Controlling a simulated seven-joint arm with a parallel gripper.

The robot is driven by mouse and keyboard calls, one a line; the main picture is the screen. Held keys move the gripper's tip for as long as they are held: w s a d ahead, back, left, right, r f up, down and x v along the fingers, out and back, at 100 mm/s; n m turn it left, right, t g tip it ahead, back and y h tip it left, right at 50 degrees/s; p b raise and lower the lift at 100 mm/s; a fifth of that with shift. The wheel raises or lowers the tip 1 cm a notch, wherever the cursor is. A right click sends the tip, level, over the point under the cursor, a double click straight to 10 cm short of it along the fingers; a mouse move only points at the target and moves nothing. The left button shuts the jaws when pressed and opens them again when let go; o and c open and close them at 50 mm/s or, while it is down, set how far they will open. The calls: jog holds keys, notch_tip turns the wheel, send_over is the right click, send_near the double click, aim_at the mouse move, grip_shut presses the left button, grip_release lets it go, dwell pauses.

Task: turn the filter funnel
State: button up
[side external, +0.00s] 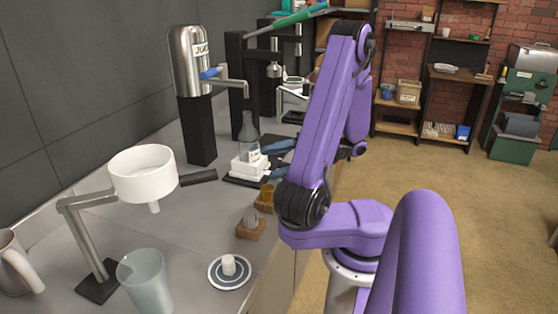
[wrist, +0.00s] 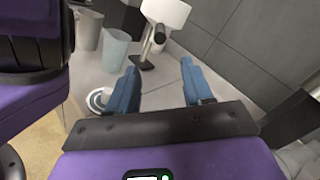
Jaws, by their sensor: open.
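The filter funnel is a white round cup with a short spout (side external: 143,176), held on a metal stand (side external: 92,235) at the left of the counter. It also shows at the top of the wrist view (wrist: 166,12), beyond my fingertips. My gripper (side external: 268,158), with blue fingers, is well to the right of the funnel and farther back, near a clear bottle. In the wrist view my gripper (wrist: 159,67) is open, with nothing between its fingers. My purple arm hides part of the counter.
A clear bottle (side external: 249,135) stands on a white block. A frosted cup (side external: 146,282) stands below and in front of the funnel, with a mug (side external: 17,265) at left. A small white piece sits on a round plate (side external: 229,272). A metal dispenser (side external: 191,62) stands behind.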

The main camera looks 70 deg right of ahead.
jog(key=c, duration=0.7)
jog(key=shift+d+n+g+y, duration=0.2)
jog(key=shift+n+g+y, duration=0.1)
jog(key=shift+g, duration=0.3)
grip_shut()
jog(key=w+r+n+g+h, duration=0.8)
jog(key=w+r+g, duration=0.3)
jog(key=w+g, duration=0.45)
jog(key=a+r+x, duration=0.1)
jog(key=a+x, duration=0.1)
jog(key=x, duration=0.8)
jog(key=shift+s+a+f+t, duration=0.2)
jog(key=shift+s+a+t, duration=0.05)
jog(key=shift+s+t, duration=0.15)
